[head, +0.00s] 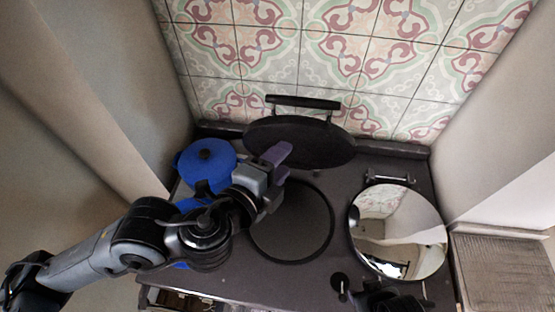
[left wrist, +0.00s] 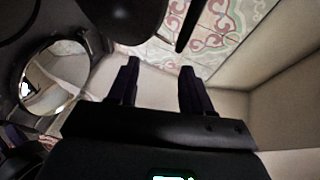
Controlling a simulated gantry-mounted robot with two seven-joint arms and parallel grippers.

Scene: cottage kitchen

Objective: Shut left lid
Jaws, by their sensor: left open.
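The left lid (head: 300,142) is a dark round disc, raised and tilted back near the tiled wall, with a bar handle (head: 303,102) along its top. Below it lies the bare round left hotplate (head: 290,225). My left gripper (head: 272,157) is in front of the raised lid's lower left part, above the hotplate's back edge. Its purple fingers are apart with nothing between them, as the left wrist view (left wrist: 158,80) also shows. Whether it touches the lid cannot be told. A dark part at the bottom right may be my right gripper (head: 385,298); its jaws are not clear.
A blue pot (head: 207,162) stands at the back left, partly behind my left arm. The shiny right lid (head: 398,230) lies flat over the right side and also shows in the left wrist view (left wrist: 62,75). Walls close in both sides.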

